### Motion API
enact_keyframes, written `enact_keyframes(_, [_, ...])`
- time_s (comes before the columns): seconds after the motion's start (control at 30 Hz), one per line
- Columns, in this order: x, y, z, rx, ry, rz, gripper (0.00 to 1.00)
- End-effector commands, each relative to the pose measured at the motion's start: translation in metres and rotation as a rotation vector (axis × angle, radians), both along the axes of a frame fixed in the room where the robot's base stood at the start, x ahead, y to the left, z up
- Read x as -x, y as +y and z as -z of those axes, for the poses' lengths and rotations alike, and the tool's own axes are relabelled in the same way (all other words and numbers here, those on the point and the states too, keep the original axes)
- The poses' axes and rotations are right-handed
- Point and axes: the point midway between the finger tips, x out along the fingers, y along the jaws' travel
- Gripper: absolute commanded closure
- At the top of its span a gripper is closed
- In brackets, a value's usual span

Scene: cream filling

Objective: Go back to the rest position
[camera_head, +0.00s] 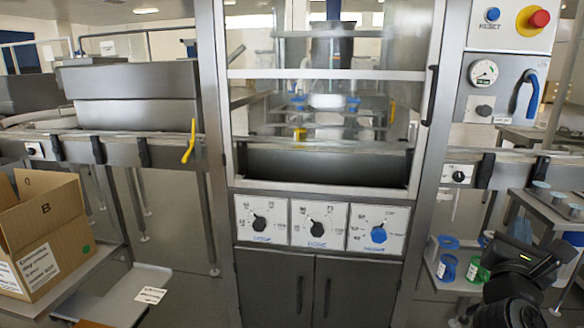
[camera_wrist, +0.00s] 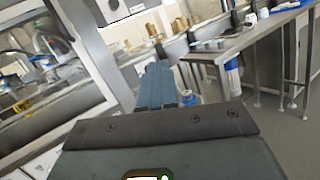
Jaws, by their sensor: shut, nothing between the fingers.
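In the wrist view, my gripper (camera_wrist: 158,82) is shut. Its two blue-grey fingers lie together with nothing between them. They point past a cabinet corner toward a grey side table. In the head view, my dark arm (camera_head: 520,275) shows at the lower right, in front of the right-hand shelves. The fingertips are hard to make out there.
The machine's glazed door (camera_head: 325,125) stands at centre, above a panel of three dials (camera_head: 318,224). An open cardboard box (camera_head: 42,232) is at left. A side table (camera_head: 548,208) with small cups is at right, close to my arm. Blue containers (camera_head: 446,266) sit below.

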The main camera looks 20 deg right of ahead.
Motion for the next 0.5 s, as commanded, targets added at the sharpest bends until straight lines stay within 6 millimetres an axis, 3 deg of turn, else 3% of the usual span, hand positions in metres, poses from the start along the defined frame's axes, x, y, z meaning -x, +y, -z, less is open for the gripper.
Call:
enact_keyframes(0.2, [0.053, 0.052, 0.017, 0.454, 0.437, 0.047, 1.00])
enact_keyframes(0.5, [0.122, 0.135, 0.038, 1.109, 0.959, 0.075, 1.00])
